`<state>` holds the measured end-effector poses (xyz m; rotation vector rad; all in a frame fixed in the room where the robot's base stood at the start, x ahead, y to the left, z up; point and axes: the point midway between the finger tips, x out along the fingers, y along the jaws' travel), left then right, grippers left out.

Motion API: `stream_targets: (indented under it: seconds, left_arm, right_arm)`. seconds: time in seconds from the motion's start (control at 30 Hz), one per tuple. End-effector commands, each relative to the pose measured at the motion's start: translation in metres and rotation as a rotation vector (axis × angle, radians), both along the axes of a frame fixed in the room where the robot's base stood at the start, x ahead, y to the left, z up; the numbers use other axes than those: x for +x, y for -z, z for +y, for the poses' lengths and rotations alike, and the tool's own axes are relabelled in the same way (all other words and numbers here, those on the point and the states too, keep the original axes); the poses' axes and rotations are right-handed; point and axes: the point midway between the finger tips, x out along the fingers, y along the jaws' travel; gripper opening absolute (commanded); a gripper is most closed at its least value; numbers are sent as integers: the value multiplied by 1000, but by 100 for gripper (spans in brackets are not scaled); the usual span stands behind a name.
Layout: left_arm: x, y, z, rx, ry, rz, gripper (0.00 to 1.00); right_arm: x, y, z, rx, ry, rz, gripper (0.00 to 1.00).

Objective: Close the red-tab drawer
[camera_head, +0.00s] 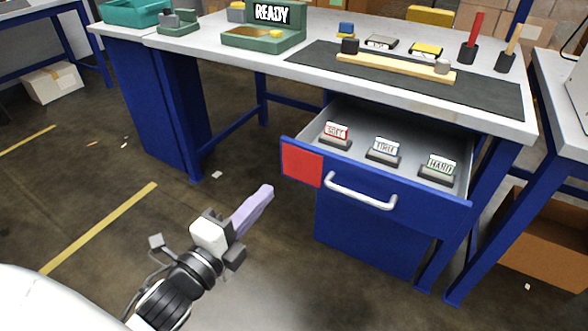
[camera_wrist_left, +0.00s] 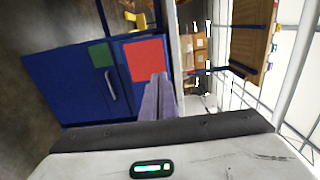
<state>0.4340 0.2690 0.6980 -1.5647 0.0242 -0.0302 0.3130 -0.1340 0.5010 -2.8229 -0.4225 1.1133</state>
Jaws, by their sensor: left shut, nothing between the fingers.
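The red-tab drawer is pulled out under the workbench, with a blue front, a red square tab (camera_head: 302,164) and a pale bar handle (camera_head: 361,192). Three small labelled blocks on dark stands, red (camera_head: 335,135), blue (camera_head: 383,150) and green (camera_head: 438,168), stand upright inside it. My left gripper (camera_head: 266,190) is shut and empty, its lilac fingers in front of and left of the red tab, seemingly apart from it. In the left wrist view, turned sideways, the fingertips (camera_wrist_left: 159,76) overlap the lower edge of the red tab (camera_wrist_left: 143,60). My right gripper is not in view.
The wrist view shows a green tab (camera_wrist_left: 100,54) and a handle (camera_wrist_left: 111,85) on another blue front beside the red one. The workbench top (camera_head: 210,50) carries a READY device (camera_head: 270,20) and tools. Floor left of the drawer is mostly clear. A cardboard box (camera_head: 545,235) stands at right.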

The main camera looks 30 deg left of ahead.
Motion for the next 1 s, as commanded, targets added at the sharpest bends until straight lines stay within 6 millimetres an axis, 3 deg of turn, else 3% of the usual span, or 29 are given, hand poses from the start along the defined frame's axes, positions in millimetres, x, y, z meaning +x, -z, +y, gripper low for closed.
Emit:
stream_targets:
  seconds: [0.4, 0.6, 1.0]
  left_arm:
    - [81, 0, -3, -4, 0, -2, 0]
    - [110, 1, -4, -4, -1, 1, 0]
    - [124, 1, -5, -5, 0, 4, 0]
  right_arm:
    - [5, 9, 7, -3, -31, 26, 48]
    - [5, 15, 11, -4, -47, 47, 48]
    - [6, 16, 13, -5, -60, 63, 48]
